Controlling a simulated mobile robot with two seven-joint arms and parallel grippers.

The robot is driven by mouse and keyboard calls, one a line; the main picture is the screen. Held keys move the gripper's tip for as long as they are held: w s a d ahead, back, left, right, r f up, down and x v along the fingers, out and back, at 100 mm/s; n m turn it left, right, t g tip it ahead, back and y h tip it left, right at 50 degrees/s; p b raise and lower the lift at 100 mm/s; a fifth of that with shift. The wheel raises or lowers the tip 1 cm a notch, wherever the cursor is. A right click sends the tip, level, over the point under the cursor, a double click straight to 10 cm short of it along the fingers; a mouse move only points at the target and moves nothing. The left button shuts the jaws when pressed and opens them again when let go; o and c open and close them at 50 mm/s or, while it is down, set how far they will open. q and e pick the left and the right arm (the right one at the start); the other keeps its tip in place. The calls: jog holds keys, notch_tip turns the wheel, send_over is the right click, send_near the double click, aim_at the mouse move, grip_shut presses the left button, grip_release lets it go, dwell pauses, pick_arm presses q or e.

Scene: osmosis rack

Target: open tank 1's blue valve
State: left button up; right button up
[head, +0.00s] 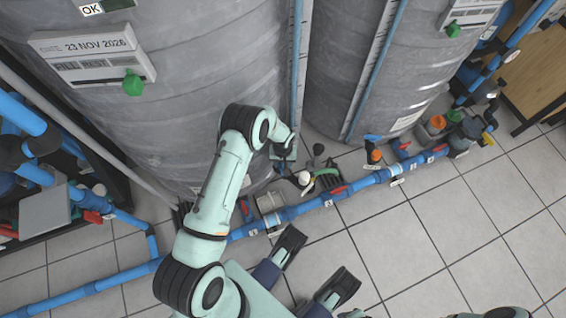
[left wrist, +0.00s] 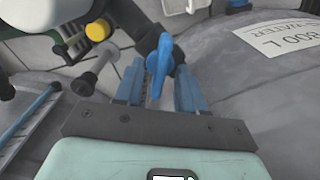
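In the left wrist view, a blue valve handle (left wrist: 160,62) stands out between and just beyond the tips of my left gripper (left wrist: 160,88). The two blue fingers are apart, one on each side of the handle, and no grip on it shows. In the head view, my left gripper (head: 284,165) is low at the front of the large grey tank (head: 190,120), above the blue pipework. The blue handle cannot be made out there, as the gripper and wrist cover that spot.
A second grey tank (head: 345,60) stands to the right. A blue floor pipe (head: 350,188) with several fittings runs along the tank bases. In the left wrist view, a yellow-capped fitting (left wrist: 98,30) and a grey knob (left wrist: 84,85) are left of the fingers. Tiled floor (head: 430,240) is clear at right.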

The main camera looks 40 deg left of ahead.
pick_arm(q)
grip_shut()
pick_arm(e)
jog(key=shift+w, duration=0.1)
pick_arm(q)
jog(key=shift+n, duration=1.1)
jog(key=n, duration=0.2)
jog(key=shift+n+p, duration=0.3)
jog(key=shift+p, duration=0.05)
jog(key=n, duration=0.2)
jog(key=shift+n, duration=1.7)
pick_arm(e)
jog(key=shift+w+a+r, duration=0.1)
jog(key=shift+w+r, duration=0.2)
jog(key=shift+w, duration=0.3)
